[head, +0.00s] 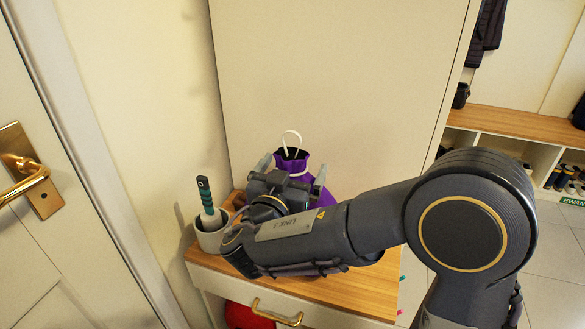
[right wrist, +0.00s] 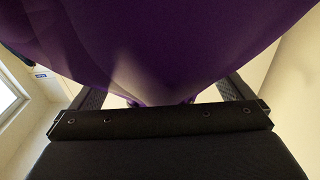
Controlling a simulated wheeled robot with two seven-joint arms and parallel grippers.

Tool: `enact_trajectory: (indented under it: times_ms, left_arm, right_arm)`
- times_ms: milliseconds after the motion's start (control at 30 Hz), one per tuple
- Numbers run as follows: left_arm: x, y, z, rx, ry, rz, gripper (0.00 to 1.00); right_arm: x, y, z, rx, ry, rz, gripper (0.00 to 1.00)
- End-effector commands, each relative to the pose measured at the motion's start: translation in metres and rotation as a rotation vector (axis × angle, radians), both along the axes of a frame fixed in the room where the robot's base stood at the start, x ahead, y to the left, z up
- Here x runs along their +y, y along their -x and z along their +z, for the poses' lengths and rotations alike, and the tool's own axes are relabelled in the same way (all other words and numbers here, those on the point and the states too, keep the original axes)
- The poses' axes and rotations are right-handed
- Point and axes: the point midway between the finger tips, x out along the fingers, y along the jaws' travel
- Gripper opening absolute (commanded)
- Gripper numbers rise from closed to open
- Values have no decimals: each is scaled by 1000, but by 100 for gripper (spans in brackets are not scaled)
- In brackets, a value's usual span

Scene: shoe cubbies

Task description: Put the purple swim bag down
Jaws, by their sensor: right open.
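The purple swim bag (head: 312,190) stands on the wooden top of a small cabinet (head: 345,290), against the tall pale panel. Its gathered neck and white cord loop point up. My right gripper (head: 291,172) is open, with one finger to each side of the bag's neck; the gripper body hides much of the bag. In the right wrist view the purple bag (right wrist: 150,50) fills the upper middle, between the spread fingers of the right gripper (right wrist: 163,92). Whether a finger touches the cloth cannot be told. My left gripper is not in view.
A white cup (head: 211,238) holding a teal-handled tool (head: 206,196) stands at the cabinet top's left end, close to my right wrist. A drawer with a brass handle (head: 277,312) is below. A bench with shoe cubbies (head: 520,145) is at the right. A door is at the left.

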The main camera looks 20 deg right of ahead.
Motion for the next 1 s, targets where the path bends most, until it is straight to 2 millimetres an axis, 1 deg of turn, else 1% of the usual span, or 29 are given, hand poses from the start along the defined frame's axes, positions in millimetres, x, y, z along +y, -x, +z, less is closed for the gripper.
enact_trajectory:
  times_ms: [33, 67, 167, 400, 500, 600, 800, 1000]
  left_arm:
    - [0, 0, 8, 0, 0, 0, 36]
    - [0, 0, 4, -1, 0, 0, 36]
    - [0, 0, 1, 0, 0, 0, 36]
    - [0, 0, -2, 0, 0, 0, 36]
    - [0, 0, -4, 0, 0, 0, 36]
    - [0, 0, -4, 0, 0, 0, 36]
    - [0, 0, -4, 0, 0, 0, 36]
    - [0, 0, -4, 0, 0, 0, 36]
  right_arm:
    - [0, 0, 6, 1, 1, 0, 100]
    - [3, 4, 2, 0, 0, 2, 100]
    - [14, 18, 0, -1, 0, 5, 100]
    - [44, 62, -3, -1, 1, 5, 100]
    - [54, 78, -5, 0, 2, 5, 100]
    - [61, 89, -5, 0, 0, 4, 100]
    - [67, 99, -6, 1, 1, 0, 100]
    - [67, 100, -6, 1, 1, 0, 100]
